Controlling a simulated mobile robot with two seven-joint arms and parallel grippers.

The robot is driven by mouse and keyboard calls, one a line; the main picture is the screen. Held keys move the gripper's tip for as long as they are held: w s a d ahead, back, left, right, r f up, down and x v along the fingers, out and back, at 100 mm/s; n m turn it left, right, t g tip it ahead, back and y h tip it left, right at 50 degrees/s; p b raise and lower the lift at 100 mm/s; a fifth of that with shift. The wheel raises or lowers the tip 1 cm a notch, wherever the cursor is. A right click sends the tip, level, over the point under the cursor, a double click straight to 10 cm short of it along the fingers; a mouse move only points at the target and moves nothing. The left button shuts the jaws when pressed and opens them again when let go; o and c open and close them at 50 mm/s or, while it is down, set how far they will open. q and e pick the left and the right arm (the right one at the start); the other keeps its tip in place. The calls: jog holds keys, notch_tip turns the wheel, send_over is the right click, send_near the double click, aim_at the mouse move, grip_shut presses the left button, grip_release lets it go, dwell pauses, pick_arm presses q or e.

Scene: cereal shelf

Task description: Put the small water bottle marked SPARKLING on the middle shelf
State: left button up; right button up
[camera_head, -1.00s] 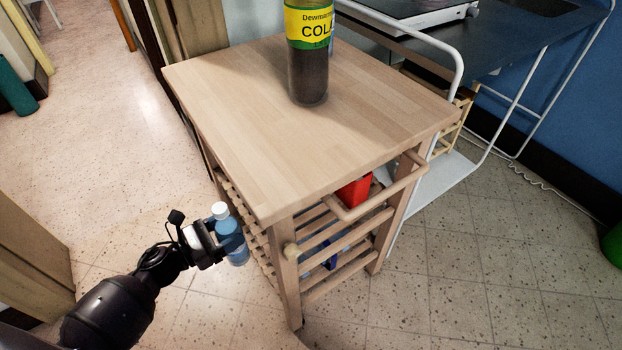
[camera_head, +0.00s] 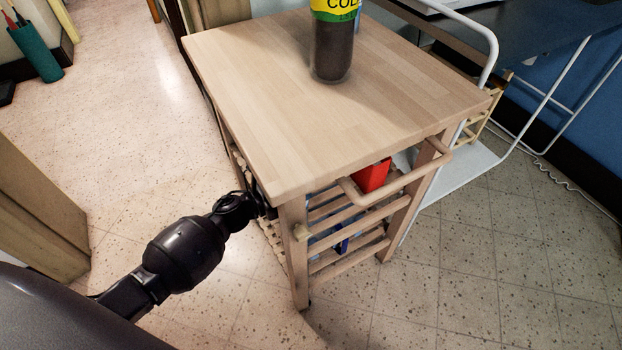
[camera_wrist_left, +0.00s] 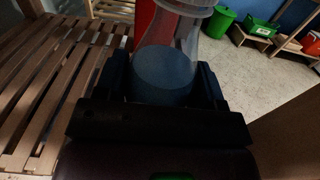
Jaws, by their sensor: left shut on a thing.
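The clear bottle with bluish liquid (camera_wrist_left: 165,72) is between the fingers of my left gripper (camera_wrist_left: 163,88), which is shut on it in the left wrist view. Its cap end points away from my wrist; no SPARKLING mark is readable. In the head view my left arm reaches to the left side of the wooden cart (camera_head: 300,110), where the gripper and bottle are hidden by the cart. A slatted shelf (camera_wrist_left: 40,95) lies left of the gripper in the left wrist view; I cannot tell which level it is. My right gripper is not in view.
A cola bottle (camera_head: 332,50) stands on the cart top. A red object (camera_head: 372,176) sits under the top; red also shows just behind the held bottle in the wrist view (camera_wrist_left: 143,18). The cart's front leg (camera_head: 295,260) is close to my arm.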

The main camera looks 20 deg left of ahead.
pick_arm(q)
jog(key=x, duration=0.2)
jog(key=f+b+x, duration=0.1)
jog(key=x, duration=0.1)
jog(key=shift+d, duration=0.1)
jog(key=o, duration=1.2)
jog(key=shift+r, duration=0.1)
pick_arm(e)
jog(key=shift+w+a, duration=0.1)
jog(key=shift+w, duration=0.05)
pick_arm(q)
jog(key=shift+p+v, duration=0.65)
jog(key=shift+v, duration=5.35)
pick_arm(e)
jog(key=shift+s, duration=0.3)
